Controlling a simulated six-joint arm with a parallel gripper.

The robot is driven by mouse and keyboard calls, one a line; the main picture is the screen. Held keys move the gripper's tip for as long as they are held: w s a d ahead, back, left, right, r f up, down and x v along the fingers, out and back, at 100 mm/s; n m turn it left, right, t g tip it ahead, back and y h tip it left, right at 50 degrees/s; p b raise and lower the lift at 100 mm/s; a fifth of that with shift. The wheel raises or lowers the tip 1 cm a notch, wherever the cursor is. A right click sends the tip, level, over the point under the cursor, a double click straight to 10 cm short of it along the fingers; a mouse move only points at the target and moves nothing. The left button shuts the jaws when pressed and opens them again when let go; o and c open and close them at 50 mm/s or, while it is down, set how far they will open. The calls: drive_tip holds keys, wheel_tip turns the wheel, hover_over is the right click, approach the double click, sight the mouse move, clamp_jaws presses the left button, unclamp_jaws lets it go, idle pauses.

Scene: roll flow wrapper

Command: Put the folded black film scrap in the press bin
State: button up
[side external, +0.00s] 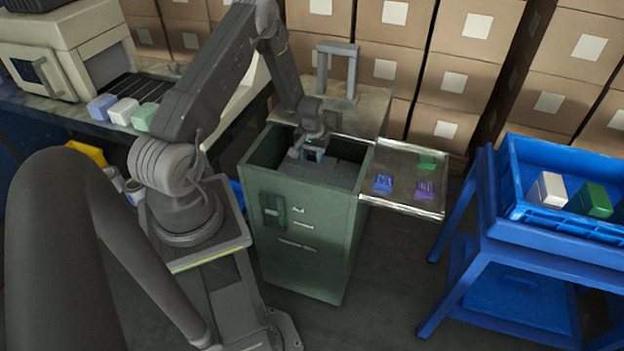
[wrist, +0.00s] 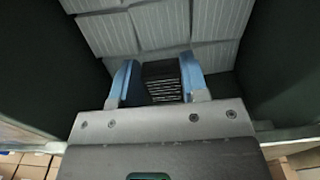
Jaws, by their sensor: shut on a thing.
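My gripper (wrist: 161,82) is shut on the folded black film scrap (wrist: 161,81), which shows between its two blue fingers in the wrist view. The scrap is dark with pale lines along its near edge. In the side external view my gripper (side external: 312,153) is at the mouth of the green press bin (side external: 300,235), between its walls. The scrap is too small to make out clearly there. Grey ribbed blocks (wrist: 160,24) cover the inside of the bin beyond the fingers. I cannot tell whether the scrap touches them.
A metal tray (side external: 405,205) with blue, purple and green folded pieces juts from the bin's right side. A metal frame (side external: 338,68) stands behind the bin. A blue crate (side external: 560,220) on a blue stand is at the right. A conveyor (side external: 150,88) with small blocks is at the left.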

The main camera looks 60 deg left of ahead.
wheel_tip(320, 180, down, 11)
drive_tip(key=shift+r, duration=0.15)
idle(0.4)
drive_tip(key=o, duration=0.9)
